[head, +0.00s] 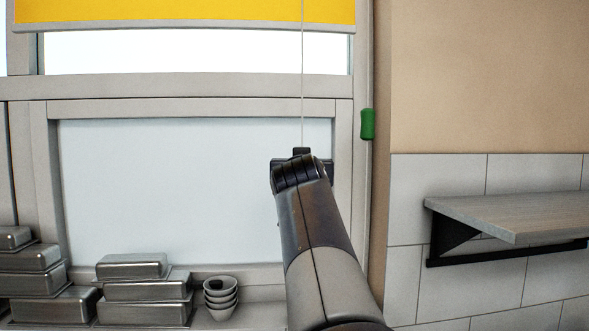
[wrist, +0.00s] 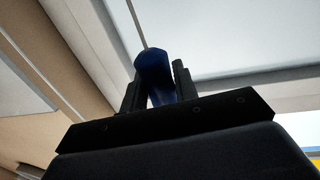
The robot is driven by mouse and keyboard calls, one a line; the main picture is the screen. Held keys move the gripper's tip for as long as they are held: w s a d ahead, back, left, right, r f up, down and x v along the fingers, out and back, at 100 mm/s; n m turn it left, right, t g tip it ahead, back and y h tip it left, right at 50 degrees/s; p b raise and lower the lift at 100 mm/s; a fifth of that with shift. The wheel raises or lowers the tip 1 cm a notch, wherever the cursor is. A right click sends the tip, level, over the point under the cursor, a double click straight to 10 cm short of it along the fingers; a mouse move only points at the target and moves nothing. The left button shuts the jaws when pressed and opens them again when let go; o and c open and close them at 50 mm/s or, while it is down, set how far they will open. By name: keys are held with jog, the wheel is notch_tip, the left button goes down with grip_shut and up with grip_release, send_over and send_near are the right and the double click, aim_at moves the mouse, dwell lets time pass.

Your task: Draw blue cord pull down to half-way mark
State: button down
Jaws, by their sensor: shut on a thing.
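A blue cord pull (wrist: 153,77) shows in the wrist view between the two fingers of my gripper (wrist: 157,90). The gripper is shut on it. A thin cord runs up from the pull. In the head view the thin pale cord (head: 302,75) hangs down in front of the window to my gripper (head: 301,155), and my gripper and arm hide the blue pull there. A yellow blind (head: 185,11) with a grey bottom bar hangs across the top of the window, with its lower edge near the top of the picture. I see no half-way mark that I can make out.
A green pull or handle (head: 367,124) is on the window frame's right side. Stacked metal pans (head: 145,290) and a stack of small bowls (head: 220,296) stand on the sill below. A wall shelf (head: 515,215) juts out at right.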

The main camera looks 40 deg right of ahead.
jog(key=c, duration=1.1)
grip_release()
jog(key=b+v, duration=0.3)
jog(key=v, duration=0.7)
jog(key=shift+s+a, duration=0.25)
jog(key=shift+a, duration=0.05)
